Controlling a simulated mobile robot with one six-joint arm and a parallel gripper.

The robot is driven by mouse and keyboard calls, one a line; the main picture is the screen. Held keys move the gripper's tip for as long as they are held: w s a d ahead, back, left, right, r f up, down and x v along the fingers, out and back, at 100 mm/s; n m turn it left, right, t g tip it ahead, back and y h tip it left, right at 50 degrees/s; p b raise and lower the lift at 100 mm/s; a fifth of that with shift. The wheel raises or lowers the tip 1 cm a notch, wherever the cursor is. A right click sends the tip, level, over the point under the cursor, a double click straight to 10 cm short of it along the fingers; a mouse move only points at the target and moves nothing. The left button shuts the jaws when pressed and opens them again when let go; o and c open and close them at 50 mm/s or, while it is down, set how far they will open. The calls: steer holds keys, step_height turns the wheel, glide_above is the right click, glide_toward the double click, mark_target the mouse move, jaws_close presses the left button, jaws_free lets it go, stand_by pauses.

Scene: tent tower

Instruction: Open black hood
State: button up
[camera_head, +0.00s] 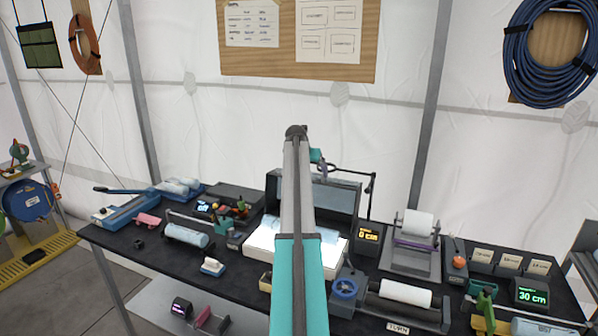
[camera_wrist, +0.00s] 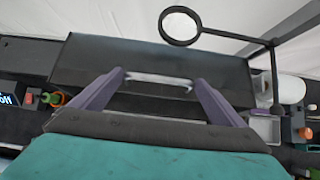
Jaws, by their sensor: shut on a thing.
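The black hood (camera_head: 342,196) stands tilted up at the back of a box with a bright white lit top (camera_head: 262,236). In the wrist view the hood (camera_wrist: 88,62) fills the middle as a dark panel. My gripper (camera_head: 319,168) is at the hood's upper edge. In the wrist view its two purple fingers (camera_wrist: 160,84) sit at either end of a pale handle bar (camera_wrist: 158,79) on the hood, and it is shut on that handle. My arm hides the middle of the hood and of the lit top in the head view.
A magnifier ring on an arm (camera_wrist: 180,26) stands close by the hood's right side. A yellow "0 cm" display (camera_head: 369,236) is right of the box. Tools and rolls crowd the black bench on both sides.

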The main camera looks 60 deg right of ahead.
steer(key=shift+s+d+r, duration=0.3)
steer(key=shift+d+r, duration=0.1)
steer(key=shift+d, duration=0.1)
steer(key=o, duration=1.2)
steer(key=shift+f, duration=0.1)
steer(key=shift+d+f, duration=0.1)
steer(key=shift+w+a, duration=0.2)
steer(key=shift+a, duration=0.2)
steer(key=shift+s+d+r+b+v, duration=0.1)
steer(key=shift+b+v, duration=0.8)
steer(key=shift+v, duration=1.3)
steer(key=shift+s+d+r+b+v, duration=0.15)
steer(key=shift+b+v, duration=0.75)
steer(key=shift+v, duration=1.35)
steer(key=shift+s+d+b+v, duration=0.1)
steer(key=shift+b+v, duration=0.8)
steer(key=shift+v, duration=1.3)
